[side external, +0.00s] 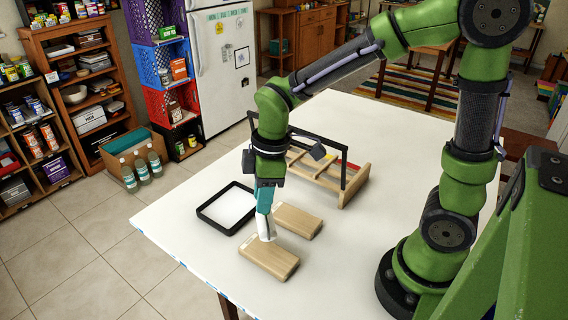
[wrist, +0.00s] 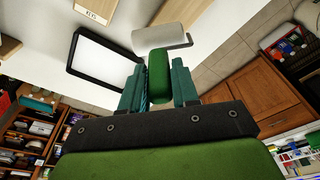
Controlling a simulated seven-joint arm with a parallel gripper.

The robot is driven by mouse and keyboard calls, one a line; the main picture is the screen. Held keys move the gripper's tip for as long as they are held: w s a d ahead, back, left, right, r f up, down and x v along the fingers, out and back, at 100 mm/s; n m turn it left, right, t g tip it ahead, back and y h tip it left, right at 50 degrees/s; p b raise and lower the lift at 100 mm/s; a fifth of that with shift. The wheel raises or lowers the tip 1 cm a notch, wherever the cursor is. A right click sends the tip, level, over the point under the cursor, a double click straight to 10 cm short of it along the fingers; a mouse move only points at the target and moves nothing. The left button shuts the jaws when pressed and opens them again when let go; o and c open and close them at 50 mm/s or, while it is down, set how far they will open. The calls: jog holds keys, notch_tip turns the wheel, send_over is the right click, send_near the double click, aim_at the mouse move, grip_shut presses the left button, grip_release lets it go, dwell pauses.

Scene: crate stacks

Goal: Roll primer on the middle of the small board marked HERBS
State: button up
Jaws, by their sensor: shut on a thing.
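My gripper (side external: 265,192) has its teal fingers closed on the green handle of a paint roller (wrist: 159,75). The roller's white sleeve (side external: 267,228) is over the back part of the nearer wooden board (side external: 270,262); I cannot tell whether it touches. In the wrist view the sleeve partly covers this board (wrist: 178,9). Its pale label is too small to read in the side view. The other board (side external: 299,221) lies just behind it, and its label reads KEYS in the wrist view (wrist: 112,20). No HERBS lettering is legible.
A black-rimmed tray (side external: 204,216) with a white inside lies left of the boards. A wooden rack (side external: 350,190) with a black bar frame stands behind them. The white table (side external: 350,260) is clear at the front right; its left edge is near the boards.

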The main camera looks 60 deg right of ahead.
jog(key=shift+f, duration=1.6)
jog(key=shift+a+f, duration=0.45)
jog(key=shift+a, duration=1.65)
jog(key=shift+s+d, duration=0.2)
jog(key=shift+d, duration=0.5)
jog(key=shift+s+d, duration=0.25)
jog(key=shift+d, duration=0.4)
jog(key=shift+s+d, duration=0.2)
jog(key=shift+d, duration=0.5)
jog(key=shift+s, duration=0.75)
jog(key=shift+a, duration=1.95)
send_near(269, 216)
jog(key=shift+s+a+f, duration=0.2)
jog(key=shift+s+a, duration=0.05)
jog(key=shift+s, duration=0.15)
jog(key=shift+s+a+f, duration=0.25)
jog(key=shift+s, duration=0.2)
